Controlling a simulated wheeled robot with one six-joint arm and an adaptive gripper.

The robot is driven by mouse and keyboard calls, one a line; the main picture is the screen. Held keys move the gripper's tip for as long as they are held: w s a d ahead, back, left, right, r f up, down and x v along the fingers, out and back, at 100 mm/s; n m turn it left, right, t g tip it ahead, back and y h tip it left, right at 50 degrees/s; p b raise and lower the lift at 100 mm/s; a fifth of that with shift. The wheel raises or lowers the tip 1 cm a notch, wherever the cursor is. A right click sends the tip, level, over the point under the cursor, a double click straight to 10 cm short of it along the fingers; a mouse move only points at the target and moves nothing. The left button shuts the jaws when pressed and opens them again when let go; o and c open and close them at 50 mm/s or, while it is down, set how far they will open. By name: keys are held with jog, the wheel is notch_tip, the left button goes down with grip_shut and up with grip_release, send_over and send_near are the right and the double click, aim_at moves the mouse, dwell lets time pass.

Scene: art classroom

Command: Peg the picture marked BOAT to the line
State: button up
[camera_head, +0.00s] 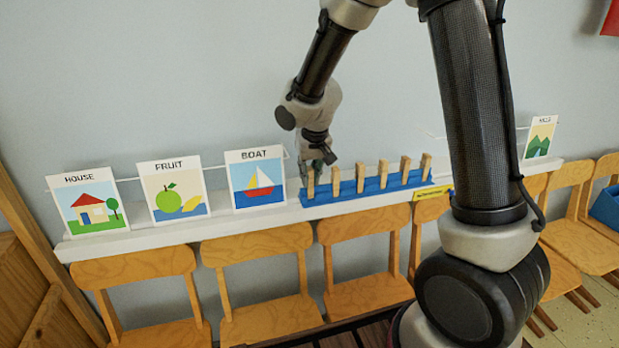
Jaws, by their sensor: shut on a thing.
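The BOAT picture (257,180), a white card with a red and white sailboat on blue, stands upright on the white ledge, third from the left. No peg shows on it. A thin pale line (130,177) runs along the wall at the height of the cards. A blue rack (345,196) right of BOAT holds several upright wooden pegs (383,174). My gripper (317,168) is at the rack's left end, shut on the leftmost peg (310,183), whose lower part seems to be at the rack. The fingertips are small and partly hidden.
The HOUSE (88,203) and FRUIT (173,190) cards stand left of BOAT on the white ledge (120,241). A hills card (540,138) is at the far right. Wooden chairs (262,245) line the front below the ledge. My arm covers part of the ledge and line at right.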

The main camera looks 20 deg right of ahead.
jog(key=shift+r, duration=2.6)
jog(key=shift+s, duration=0.1)
jog(key=s, duration=0.2)
jog(key=s+r, duration=0.1)
jog(key=s, duration=0.2)
